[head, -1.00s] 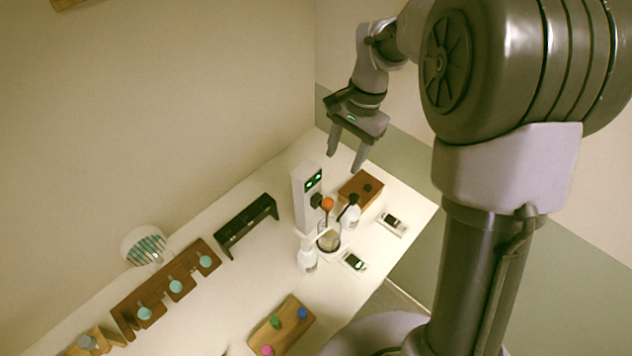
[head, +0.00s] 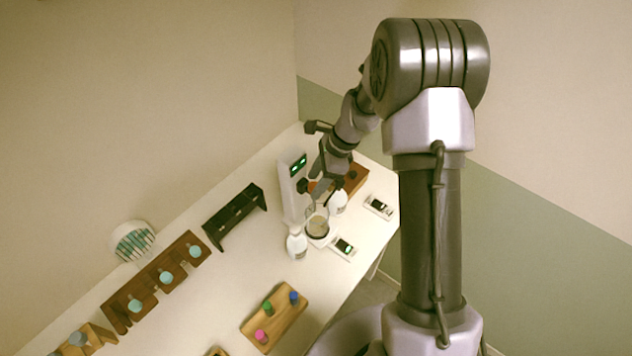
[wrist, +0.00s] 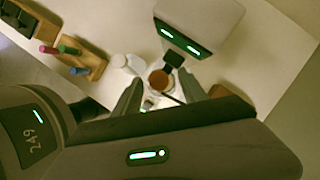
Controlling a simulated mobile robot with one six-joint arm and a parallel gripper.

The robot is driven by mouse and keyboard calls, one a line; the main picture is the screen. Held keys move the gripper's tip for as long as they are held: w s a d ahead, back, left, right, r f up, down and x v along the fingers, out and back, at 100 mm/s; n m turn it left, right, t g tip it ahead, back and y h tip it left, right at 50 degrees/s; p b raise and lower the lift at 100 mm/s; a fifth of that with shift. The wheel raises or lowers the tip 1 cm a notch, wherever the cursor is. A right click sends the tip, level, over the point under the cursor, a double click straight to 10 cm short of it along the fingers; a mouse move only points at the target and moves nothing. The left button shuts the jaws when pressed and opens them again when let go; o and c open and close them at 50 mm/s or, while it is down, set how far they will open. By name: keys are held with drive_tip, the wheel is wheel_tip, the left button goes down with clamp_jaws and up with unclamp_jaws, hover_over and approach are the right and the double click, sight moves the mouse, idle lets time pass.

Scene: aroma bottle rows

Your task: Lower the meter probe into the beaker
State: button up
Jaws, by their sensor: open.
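The meter is a white column (head: 292,190) with green lit displays; its head (wrist: 198,25) also shows in the wrist view. A round orange knob (wrist: 158,80) sits beside a black holder (wrist: 173,61) on the meter. I take the knob to be the top of the probe; its lower part is hidden. The glass beaker (head: 318,227) stands on the table beside the column's foot. My gripper (head: 316,195) is low over the beaker. In the wrist view its open fingers (wrist: 158,96) are on either side of the knob; I cannot tell whether they touch it.
White bottles (head: 297,244) (head: 338,203) stand close on both sides of the beaker. A brown box (head: 355,178) is behind my gripper. Small devices (head: 343,248) (head: 378,207) lie at the front edge. A black rack (head: 234,216) stands left; bare table lies before it.

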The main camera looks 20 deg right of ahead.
drive_tip(key=shift+s+a+f, duration=0.1)
drive_tip(key=shift+f, duration=0.05)
drive_tip(key=shift+c, duration=0.4)
clamp_jaws()
idle(0.6)
drive_tip(key=shift+f, duration=0.15)
idle(0.3)
